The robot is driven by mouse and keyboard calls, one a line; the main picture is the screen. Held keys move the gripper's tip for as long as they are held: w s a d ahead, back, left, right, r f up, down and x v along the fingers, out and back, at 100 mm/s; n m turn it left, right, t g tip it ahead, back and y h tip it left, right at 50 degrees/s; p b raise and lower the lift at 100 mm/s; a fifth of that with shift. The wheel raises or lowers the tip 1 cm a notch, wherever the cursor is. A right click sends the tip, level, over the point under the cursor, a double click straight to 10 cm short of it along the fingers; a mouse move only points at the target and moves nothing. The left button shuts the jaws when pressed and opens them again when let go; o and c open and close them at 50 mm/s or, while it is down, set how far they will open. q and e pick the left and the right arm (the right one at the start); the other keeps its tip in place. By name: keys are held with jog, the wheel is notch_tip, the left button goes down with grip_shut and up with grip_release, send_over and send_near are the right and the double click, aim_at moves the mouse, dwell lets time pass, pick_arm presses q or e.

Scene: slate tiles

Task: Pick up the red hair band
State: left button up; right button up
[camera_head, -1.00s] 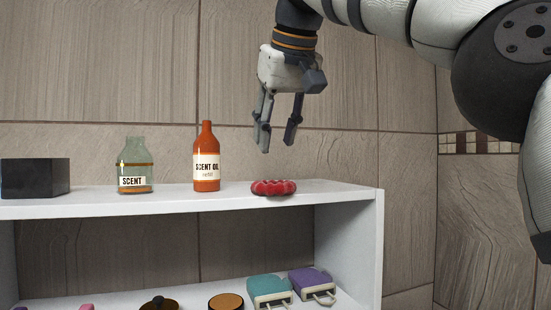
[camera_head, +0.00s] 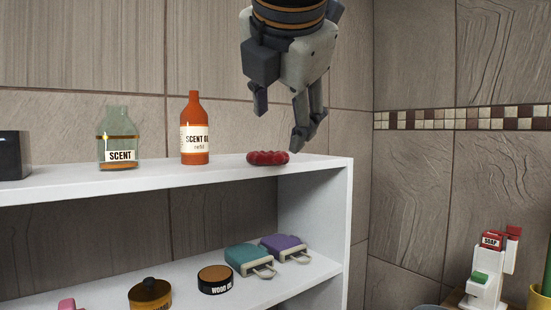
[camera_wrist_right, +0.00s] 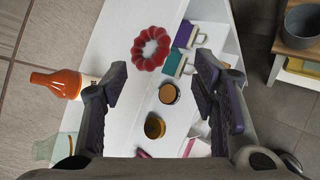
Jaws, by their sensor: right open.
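The red hair band (camera_head: 268,158) is a bumpy ring lying flat on the white top shelf, near its right end. In the right wrist view the hair band (camera_wrist_right: 152,48) shows as an open ring ahead of the fingers, a little left of the middle of the gap. My right gripper (camera_head: 280,128) points down above the shelf, over and slightly nearer than the band. Its two fingers are apart and empty, and they also show spread in the right wrist view (camera_wrist_right: 164,88). My left gripper does not show.
An orange scent oil bottle (camera_head: 194,130) stands just left of the band, with a clear scent bottle (camera_head: 118,140) and a dark box (camera_head: 14,155) further left. Jars and purse-like items (camera_head: 248,258) fill the lower shelf. The white shelf unit (camera_head: 342,200) ends at right.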

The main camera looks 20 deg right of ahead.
aim_at(278, 154)
jog(key=x, duration=0.8)
jog(key=shift+w+f, duration=0.15)
jog(key=shift+w, duration=0.25)
jog(key=shift+s, duration=0.15)
jog(key=shift+c, duration=1.1)
jog(key=c, duration=0.9)
jog(key=shift+c, duration=0.2)
